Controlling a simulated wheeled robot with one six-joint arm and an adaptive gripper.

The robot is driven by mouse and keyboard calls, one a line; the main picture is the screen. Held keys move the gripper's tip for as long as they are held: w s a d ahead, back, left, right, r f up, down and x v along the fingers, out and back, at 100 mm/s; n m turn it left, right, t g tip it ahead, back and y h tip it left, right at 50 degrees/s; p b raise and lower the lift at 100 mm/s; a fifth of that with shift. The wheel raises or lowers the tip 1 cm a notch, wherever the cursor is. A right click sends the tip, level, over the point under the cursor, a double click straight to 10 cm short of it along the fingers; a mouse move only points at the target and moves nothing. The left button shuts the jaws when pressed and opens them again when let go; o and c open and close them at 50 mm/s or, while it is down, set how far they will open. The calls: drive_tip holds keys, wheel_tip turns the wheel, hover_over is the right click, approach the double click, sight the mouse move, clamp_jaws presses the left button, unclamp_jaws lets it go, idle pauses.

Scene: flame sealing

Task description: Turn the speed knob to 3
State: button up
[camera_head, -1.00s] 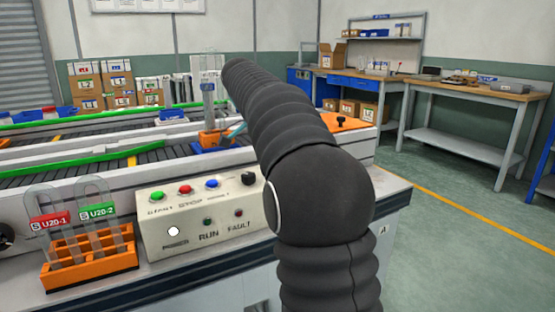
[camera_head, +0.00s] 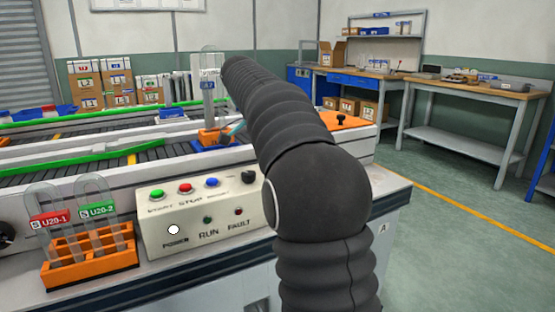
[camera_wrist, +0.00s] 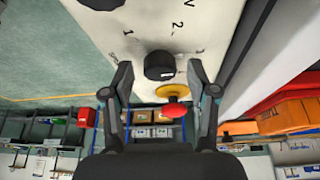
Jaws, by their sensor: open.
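In the wrist view a black round knob (camera_wrist: 159,65) sits on a pale panel (camera_wrist: 150,15) with printed marks around it. I can read 1 and 2; a further mark to the right is unclear, and the knob's pointer cannot be made out. My gripper (camera_wrist: 160,72) is open, with one finger on each side of the knob in the picture; no contact shows. In the head view my arm hides the gripper and that knob.
A red button with a yellow base (camera_wrist: 173,98) stands close below the knob in the wrist view. Another black knob (camera_wrist: 101,3) is cut off at the top. In the head view a control box (camera_head: 190,222) and an orange tube rack (camera_head: 92,268) stand left of my arm.

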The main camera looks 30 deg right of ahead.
drive_tip(key=v, duration=0.7)
drive_tip(key=shift+r, duration=0.25)
drive_tip(key=shift+a, duration=0.1)
